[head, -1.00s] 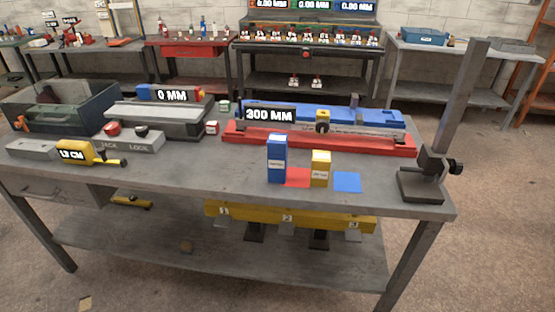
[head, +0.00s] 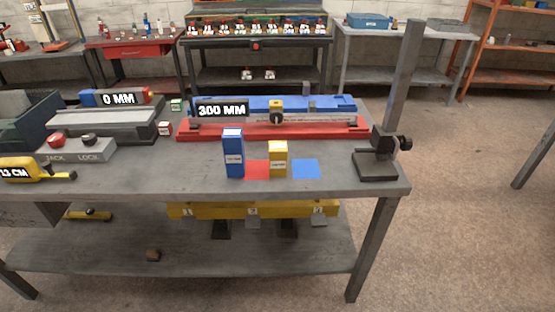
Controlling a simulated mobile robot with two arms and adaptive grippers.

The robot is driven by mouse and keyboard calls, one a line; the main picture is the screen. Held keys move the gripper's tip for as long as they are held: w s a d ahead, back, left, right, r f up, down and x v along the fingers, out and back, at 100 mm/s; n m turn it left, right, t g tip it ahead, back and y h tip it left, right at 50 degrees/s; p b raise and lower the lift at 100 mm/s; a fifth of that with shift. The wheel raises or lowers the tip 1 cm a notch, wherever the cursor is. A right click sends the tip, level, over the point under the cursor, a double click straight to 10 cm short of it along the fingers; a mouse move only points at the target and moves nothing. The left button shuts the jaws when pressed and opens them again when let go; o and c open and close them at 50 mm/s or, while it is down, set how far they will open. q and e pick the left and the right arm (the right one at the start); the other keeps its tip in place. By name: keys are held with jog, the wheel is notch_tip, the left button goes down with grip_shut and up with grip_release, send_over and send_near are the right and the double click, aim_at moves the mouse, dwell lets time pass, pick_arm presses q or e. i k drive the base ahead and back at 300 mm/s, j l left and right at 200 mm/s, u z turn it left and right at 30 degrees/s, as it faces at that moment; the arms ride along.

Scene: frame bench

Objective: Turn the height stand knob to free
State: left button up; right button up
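The height stand (head: 376,165) stands at the right end of the grey bench, with a dark square base and a tall grey post (head: 408,70) rising behind it. Its black knob (head: 405,143) sticks out on the right side of the dark carriage, low on the post. I cannot tell from the knob whether it is locked or free. Neither of my grippers is in view.
On the bench (head: 200,187), a blue block (head: 233,155) and a yellow block (head: 278,158) stand near red and blue squares. A red and blue measuring rig (head: 270,128) lies behind them. The floor right of the bench is clear.

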aim_at(407, 144)
jog(key=l+u, duration=0.1)
jog(key=l, duration=0.55)
jog(key=l+u, duration=0.1)
jog(key=l, duration=0.5)
jog(key=k+l+u, duration=0.1)
jog(key=l, duration=0.55)
jog(key=l+u, duration=0.1)
jog(key=l, duration=0.5)
jog(key=k+l+u, duration=0.1)
jog(key=l, duration=0.55)
